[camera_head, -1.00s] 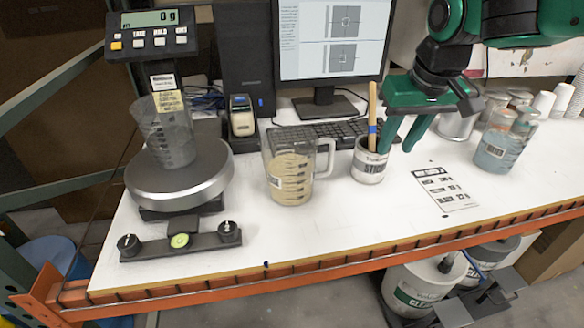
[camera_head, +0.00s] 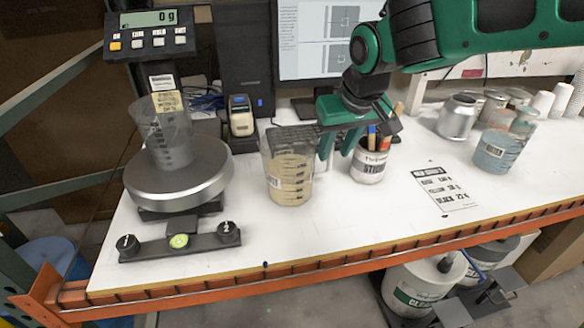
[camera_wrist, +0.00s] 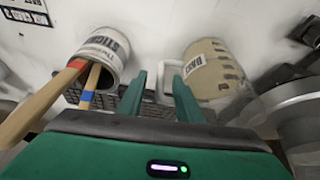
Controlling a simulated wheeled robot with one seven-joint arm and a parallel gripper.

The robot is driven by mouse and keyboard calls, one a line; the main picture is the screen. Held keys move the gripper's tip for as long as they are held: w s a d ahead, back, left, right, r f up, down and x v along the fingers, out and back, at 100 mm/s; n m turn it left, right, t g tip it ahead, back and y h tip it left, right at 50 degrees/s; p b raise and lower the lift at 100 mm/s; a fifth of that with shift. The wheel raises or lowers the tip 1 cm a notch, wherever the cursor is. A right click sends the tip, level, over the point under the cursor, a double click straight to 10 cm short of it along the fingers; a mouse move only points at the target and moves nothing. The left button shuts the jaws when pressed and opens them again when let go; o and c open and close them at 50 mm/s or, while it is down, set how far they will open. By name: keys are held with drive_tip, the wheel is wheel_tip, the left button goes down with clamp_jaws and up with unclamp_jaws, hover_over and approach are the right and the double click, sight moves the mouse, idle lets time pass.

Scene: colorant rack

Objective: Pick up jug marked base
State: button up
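The jug marked base (camera_head: 289,180) is a clear graduated jug with beige contents, standing upright on the white bench. In the wrist view the jug (camera_wrist: 215,72) is right of centre, with its BASE label readable. My gripper (camera_head: 336,152) is just right of the jug, at its handle side, fingers pointing down. In the wrist view my gripper (camera_wrist: 160,92) is open, and the pale handle (camera_wrist: 163,80) appears in the gap between the fingers. Whether the fingers touch it cannot be told. In the head view the gripper mostly hides the handle.
A stick pot (camera_head: 369,166) stands close to the gripper's right, its wooden sticks (camera_wrist: 60,98) near the left finger. A scale (camera_head: 180,182) holding an empty clear beaker (camera_head: 165,140) is at left. The monitor (camera_head: 325,40) and keyboard are behind. The bench in front is clear.

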sight(332, 156)
drive_tip(key=shift+x, duration=1.8)
drive_tip(key=shift+s, duration=0.1)
clamp_jaws()
drive_tip(key=shift+r, duration=0.1)
